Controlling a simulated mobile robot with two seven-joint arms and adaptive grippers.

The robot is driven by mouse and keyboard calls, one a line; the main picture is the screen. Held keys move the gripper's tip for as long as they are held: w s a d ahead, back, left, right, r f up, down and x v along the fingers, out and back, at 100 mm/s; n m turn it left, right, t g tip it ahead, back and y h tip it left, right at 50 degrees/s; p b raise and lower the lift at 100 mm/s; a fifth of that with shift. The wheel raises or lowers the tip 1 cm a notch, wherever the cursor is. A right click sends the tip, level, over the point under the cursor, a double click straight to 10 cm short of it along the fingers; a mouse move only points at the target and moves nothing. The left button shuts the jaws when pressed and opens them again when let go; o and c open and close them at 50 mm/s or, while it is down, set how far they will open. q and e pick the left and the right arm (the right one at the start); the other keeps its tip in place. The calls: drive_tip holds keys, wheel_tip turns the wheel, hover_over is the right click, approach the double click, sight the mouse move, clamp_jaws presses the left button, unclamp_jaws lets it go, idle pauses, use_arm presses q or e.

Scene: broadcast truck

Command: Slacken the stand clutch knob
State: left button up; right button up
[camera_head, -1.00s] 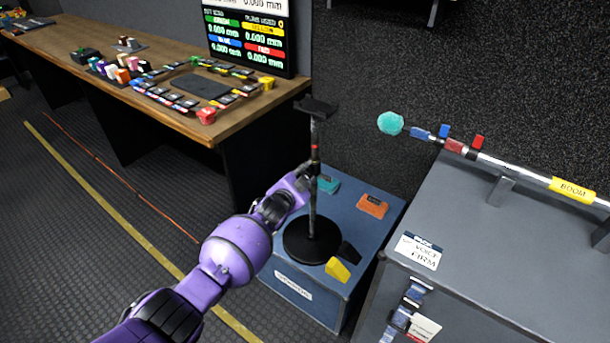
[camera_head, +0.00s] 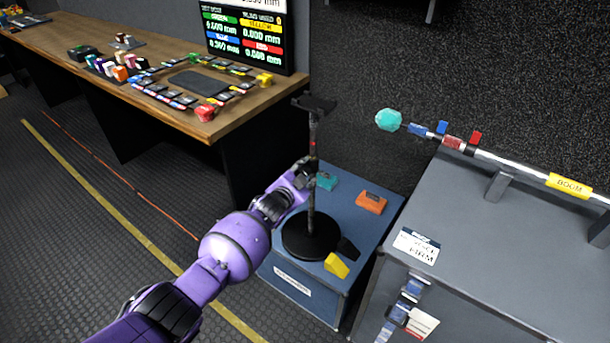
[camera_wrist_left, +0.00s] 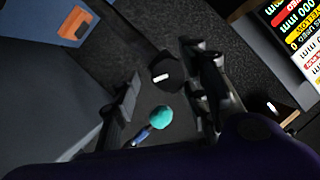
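The stand is a thin dark pole (camera_head: 312,215) on a round black base (camera_head: 298,247), topped by a small dark plate (camera_head: 314,103). It stands upright on a blue case. My left gripper (camera_head: 306,172) is at the pole's mid-height and hides the clutch there in the head view. In the left wrist view, a black knob (camera_wrist_left: 166,72) with a white mark lies between the two spread fingers of my left gripper (camera_wrist_left: 163,85). The left finger is clearly apart from it; whether the right one touches I cannot tell. My right gripper is not in view.
The blue case (camera_head: 290,268) also carries teal, orange, yellow and black blocks. A grey case (camera_head: 475,235) with a boom pole (camera_head: 525,172) and teal ball (camera_head: 388,120) stands to the right. A wooden desk (camera_head: 150,50) and a readout screen (camera_head: 243,35) are behind on the left.

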use_arm(q)
drive_tip(key=shift+a, duration=0.15)
drive_tip(key=v, duration=1.2)
drive_tip(key=shift+f, duration=0.1)
idle(0.3)
